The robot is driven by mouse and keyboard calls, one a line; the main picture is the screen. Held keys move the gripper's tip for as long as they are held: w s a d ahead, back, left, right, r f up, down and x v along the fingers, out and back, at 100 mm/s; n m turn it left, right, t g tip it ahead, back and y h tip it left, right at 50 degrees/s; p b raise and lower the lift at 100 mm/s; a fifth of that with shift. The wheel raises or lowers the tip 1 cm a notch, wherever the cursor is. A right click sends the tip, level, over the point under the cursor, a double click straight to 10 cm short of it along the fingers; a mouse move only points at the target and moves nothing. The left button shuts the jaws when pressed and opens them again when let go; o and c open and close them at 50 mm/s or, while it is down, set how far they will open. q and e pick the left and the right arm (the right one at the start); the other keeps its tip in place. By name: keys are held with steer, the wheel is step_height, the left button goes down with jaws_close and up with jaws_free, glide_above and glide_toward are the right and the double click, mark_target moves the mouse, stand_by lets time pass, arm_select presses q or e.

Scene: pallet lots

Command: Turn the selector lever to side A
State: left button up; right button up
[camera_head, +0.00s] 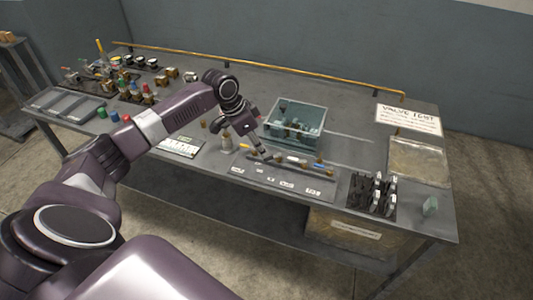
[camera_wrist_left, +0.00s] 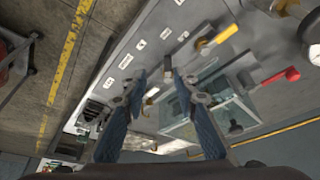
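My left gripper (camera_head: 264,152) reaches over the front middle of the grey bench, above a row of small valves and levers. In the left wrist view its two blue-grey fingers (camera_wrist_left: 160,80) are spread apart, with nothing clearly held between them. A yellow-handled lever (camera_wrist_left: 225,35) and a red-handled lever (camera_wrist_left: 285,75) show on the right of the wrist view. The yellow handle also shows left of the gripper in the head view (camera_head: 244,147). I cannot tell which one is the selector lever; the side markings are too small to read. My right gripper is not in view.
A clear blue-grey bin (camera_head: 297,109) stands just behind the valve row. A black rack (camera_head: 371,204) with upright parts is to the right, near a "VALVE TEST" sign (camera_head: 409,119). Coloured fittings crowd the bench's left end. White labels (camera_head: 287,185) lie along the front.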

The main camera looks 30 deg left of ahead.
mark_target(268, 158)
arm_select(q)
steer(key=x, duration=0.1)
steer(key=p+x, duration=0.1)
steer(key=x, duration=0.1)
steer(key=w+a+p+x, duration=0.1)
steer(key=x, duration=0.1)
steer(key=shift+d+f, duration=0.1)
steer(key=shift+f, duration=0.05)
steer(key=shift+w+f, duration=0.2)
steer(key=shift+f, duration=0.35)
jaws_close()
